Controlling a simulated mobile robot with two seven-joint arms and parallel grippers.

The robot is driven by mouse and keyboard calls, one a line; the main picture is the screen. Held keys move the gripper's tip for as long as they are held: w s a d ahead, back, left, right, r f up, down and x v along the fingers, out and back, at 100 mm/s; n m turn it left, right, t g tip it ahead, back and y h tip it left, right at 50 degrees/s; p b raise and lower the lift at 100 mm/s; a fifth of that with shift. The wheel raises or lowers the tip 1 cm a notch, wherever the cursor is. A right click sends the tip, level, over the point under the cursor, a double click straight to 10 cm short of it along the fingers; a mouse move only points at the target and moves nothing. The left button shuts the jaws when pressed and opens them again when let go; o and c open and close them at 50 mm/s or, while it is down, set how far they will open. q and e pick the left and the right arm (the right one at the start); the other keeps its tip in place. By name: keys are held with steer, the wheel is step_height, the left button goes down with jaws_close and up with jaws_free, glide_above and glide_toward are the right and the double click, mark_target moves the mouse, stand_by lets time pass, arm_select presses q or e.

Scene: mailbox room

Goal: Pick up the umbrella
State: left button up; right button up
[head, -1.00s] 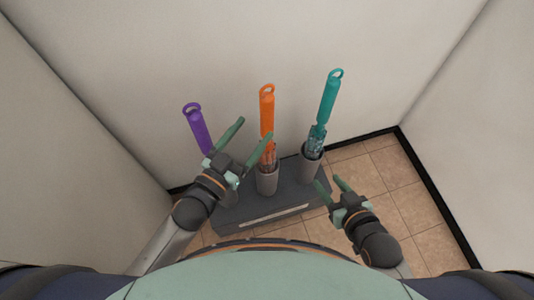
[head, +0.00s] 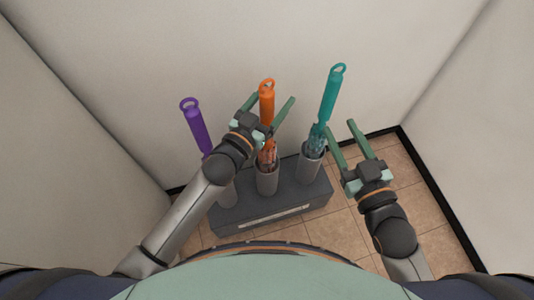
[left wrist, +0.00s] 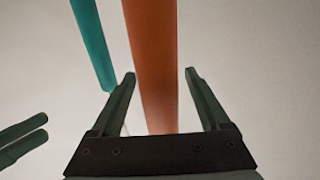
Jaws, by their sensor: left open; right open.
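Three closed umbrellas stand in cups of a dark stand: a purple umbrella (head: 196,127) at left, an orange umbrella (head: 267,104) in the middle, a teal umbrella (head: 330,97) at right. My left gripper (head: 272,107) is open at the orange umbrella's handle, seemingly with one finger to each side. In the left wrist view the orange handle (left wrist: 151,60) runs between the two open fingers (left wrist: 160,82), and the teal umbrella (left wrist: 93,45) is to its left. Whether the fingers touch the handle I cannot tell. My right gripper (head: 343,135) is open and empty, right of the teal umbrella.
The dark stand (head: 285,205) sits on a tiled floor (head: 405,205) in a corner between pale walls (head: 430,60). Bare floor shows to the right of the stand. In the left wrist view, fingers of my right gripper show at the left edge.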

arm_select(q)
jaws_close()
stand_by(0.8)
steer(key=shift+r, duration=0.1)
stand_by(0.6)
